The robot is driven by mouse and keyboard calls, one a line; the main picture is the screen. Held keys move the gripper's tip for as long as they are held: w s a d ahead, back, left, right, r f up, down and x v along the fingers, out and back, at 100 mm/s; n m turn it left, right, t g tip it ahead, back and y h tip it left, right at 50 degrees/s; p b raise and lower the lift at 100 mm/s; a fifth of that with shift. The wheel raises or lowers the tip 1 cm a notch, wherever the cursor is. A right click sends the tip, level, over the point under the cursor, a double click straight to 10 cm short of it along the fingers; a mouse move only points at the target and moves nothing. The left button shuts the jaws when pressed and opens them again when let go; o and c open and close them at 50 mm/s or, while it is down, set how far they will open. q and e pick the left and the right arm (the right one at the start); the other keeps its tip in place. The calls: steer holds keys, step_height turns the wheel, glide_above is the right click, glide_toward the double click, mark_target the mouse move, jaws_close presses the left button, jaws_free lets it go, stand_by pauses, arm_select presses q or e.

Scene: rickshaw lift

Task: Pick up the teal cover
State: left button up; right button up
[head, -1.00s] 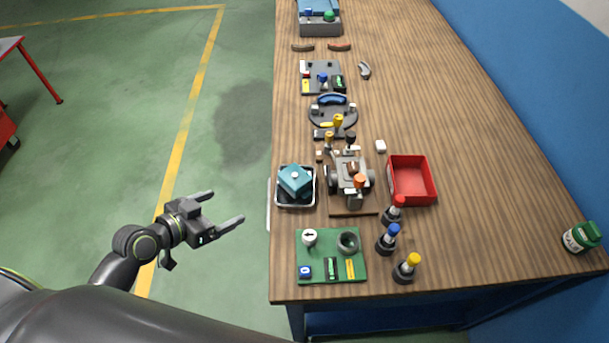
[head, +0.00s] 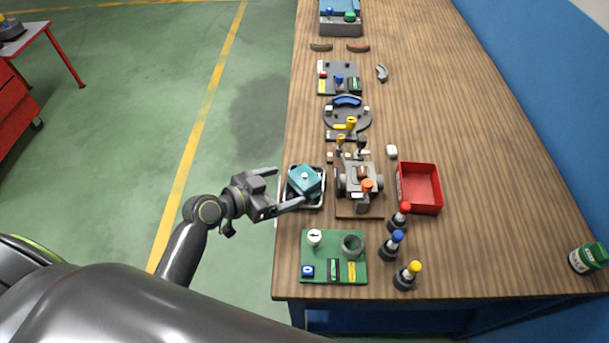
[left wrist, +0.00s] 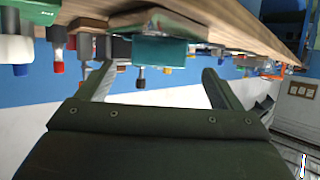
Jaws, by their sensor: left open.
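The teal cover (head: 305,180) is a block with a small pale knob on top. It lies in a metal tray (head: 308,206) at the left edge of the bench. My left gripper (head: 286,188) is open and empty, with its fingertips at the tray's left side. The left wrist view appears upside down and shows the teal cover (left wrist: 160,51) beyond and between the two open fingers (left wrist: 157,78). I cannot tell whether a fingertip touches the tray. My right gripper is not in view.
Right of the tray is a grey fixture (head: 362,180), then a red bin (head: 437,208). A green board (head: 320,270) lies nearer, beside several colour-capped bottles (head: 390,246).

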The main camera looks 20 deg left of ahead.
mark_target(298, 180)
arm_select(q)
steer(key=shift+x, duration=1.05)
steer(key=shift+w+d+r+p, duration=0.1)
steer(key=shift+w+d+p, duration=0.35)
steer(key=shift+p, duration=0.2)
steer(key=p+x, duration=0.1)
steer(key=x, duration=0.2)
steer(key=shift+w, duration=0.1)
steer(key=shift+w+d+f, duration=0.2)
steer(key=shift+w+d, duration=0.1)
steer(key=shift+c, duration=0.2)
steer(key=c, duration=1.1)
